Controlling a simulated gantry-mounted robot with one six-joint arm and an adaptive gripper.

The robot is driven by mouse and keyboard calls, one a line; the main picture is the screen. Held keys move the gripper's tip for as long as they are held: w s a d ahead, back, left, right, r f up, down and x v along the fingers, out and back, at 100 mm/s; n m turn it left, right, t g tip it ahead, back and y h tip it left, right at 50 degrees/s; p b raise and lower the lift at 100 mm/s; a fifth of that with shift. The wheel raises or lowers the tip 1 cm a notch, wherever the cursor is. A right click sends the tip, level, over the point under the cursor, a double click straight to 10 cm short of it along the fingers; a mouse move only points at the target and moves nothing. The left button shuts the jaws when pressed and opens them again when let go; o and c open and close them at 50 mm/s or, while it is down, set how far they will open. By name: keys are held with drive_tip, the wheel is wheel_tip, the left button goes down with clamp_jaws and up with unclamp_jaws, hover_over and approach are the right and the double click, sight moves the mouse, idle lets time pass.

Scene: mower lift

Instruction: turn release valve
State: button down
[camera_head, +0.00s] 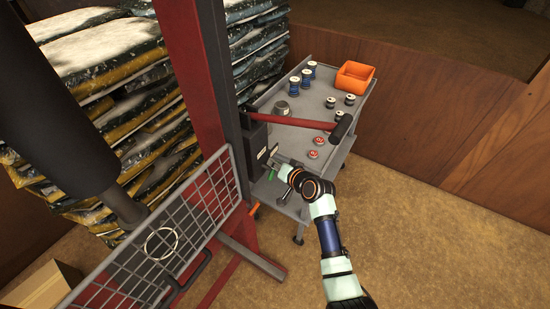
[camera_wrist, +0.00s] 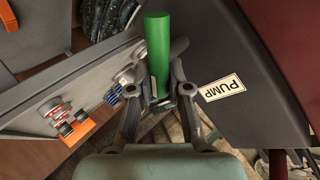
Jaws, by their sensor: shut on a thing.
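The release valve's green handle (camera_wrist: 158,45) stands out between the fingertips of my gripper (camera_wrist: 160,92) in the wrist view. My gripper is shut on it. In the head view my gripper (camera_head: 274,164) reaches the side of the dark pump box (camera_head: 255,148), and only a small bit of the green handle (camera_head: 270,175) shows below the fingers. A "PUMP" label (camera_wrist: 222,87) sits on the dark box right of the fingers. The lower end of the handle is hidden by the fingertips.
A red pump lever (camera_head: 300,122) with a black grip sticks out above my gripper. A grey cart (camera_head: 318,98) behind holds spools, small parts and an orange bin (camera_head: 354,76). A red post (camera_head: 200,90) and wire grate (camera_head: 165,245) stand left. Floor at right is clear.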

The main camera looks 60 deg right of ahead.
drive_tip(key=shift+d+f+m+y+p, duration=0.15)
drive_tip(key=shift+m+y+p, duration=0.15)
drive_tip(key=shift+m+y, duration=0.3)
drive_tip(key=shift+d+f+m+y+p, duration=0.1)
drive_tip(key=shift+m+y+p, duration=0.15)
drive_tip(key=shift+m+y, duration=0.3)
drive_tip(key=m+y, duration=0.1)
drive_tip(key=f+m+y, duration=0.1)
drive_tip(key=shift+y+b, duration=0.35)
drive_tip(key=shift+b, duration=0.05)
drive_tip(key=c, duration=1.1)
unclamp_jaws()
drive_tip(key=shift+s, duration=0.1)
drive_tip(key=v, duration=1.2)
drive_tip(key=shift+d, duration=0.2)
